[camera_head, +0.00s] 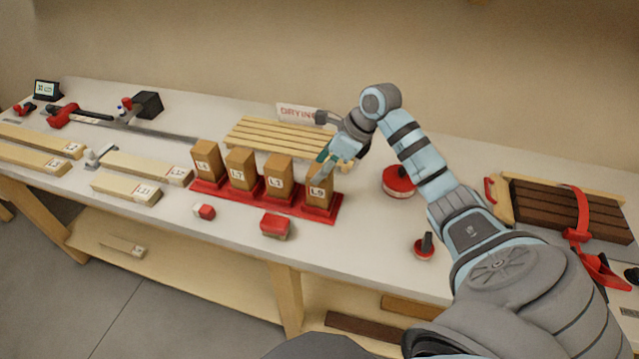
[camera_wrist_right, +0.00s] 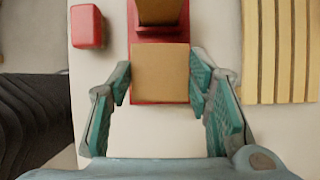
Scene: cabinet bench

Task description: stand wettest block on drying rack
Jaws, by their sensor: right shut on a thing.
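Several upright wooden blocks stand in a row on red bases on the bench. Their front labels appear to read L7 (camera_head: 241,172), L3 (camera_head: 278,180) and L9 (camera_head: 319,194), with the leftmost block's label (camera_head: 206,160) unclear. My right gripper (camera_head: 326,165) is shut on the L9 block, at the right end of the row. In the right wrist view its teal fingers flank the block's top (camera_wrist_right: 160,72). The block appears upright over its red base. The slatted drying rack (camera_head: 262,137) lies behind the row, its sign partly hidden by my arm. My left gripper is out of view.
Small red items (camera_head: 275,226) lie in front of the row. A round red object (camera_head: 398,181) stands right of the rack. Dark boards with a red strap (camera_head: 570,210) lie at the right. Labelled planks (camera_head: 125,187) lie at the left.

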